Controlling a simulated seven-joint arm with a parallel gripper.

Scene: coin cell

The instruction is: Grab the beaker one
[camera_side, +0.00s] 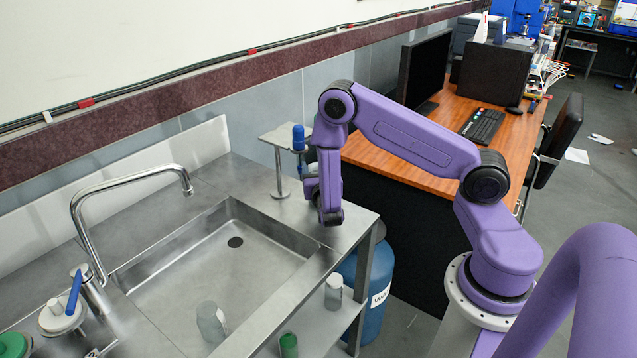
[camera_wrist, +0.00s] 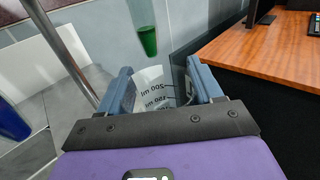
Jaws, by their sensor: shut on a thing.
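The beaker (camera_wrist: 153,88) is pale and translucent, with black volume marks such as "200 ml" and "150 ml". In the wrist view it sits between the two blue-grey fingers of my gripper (camera_wrist: 160,80), which is shut on it. Its lower part is hidden by the dark gripper body. In the side view my arm's end (camera_side: 328,212) is over the far right end of the steel counter, next to the small stand. I cannot make out the beaker there; the arm hides it.
A small rack on a post (camera_side: 278,170) stands close by, holding a blue-capped tube (camera_side: 298,138). In the wrist view, a green-filled tube (camera_wrist: 147,38) and a blue tube (camera_wrist: 10,122) hang near the fingers. The sink (camera_side: 205,265) and wooden desk (camera_side: 470,105) flank the arm.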

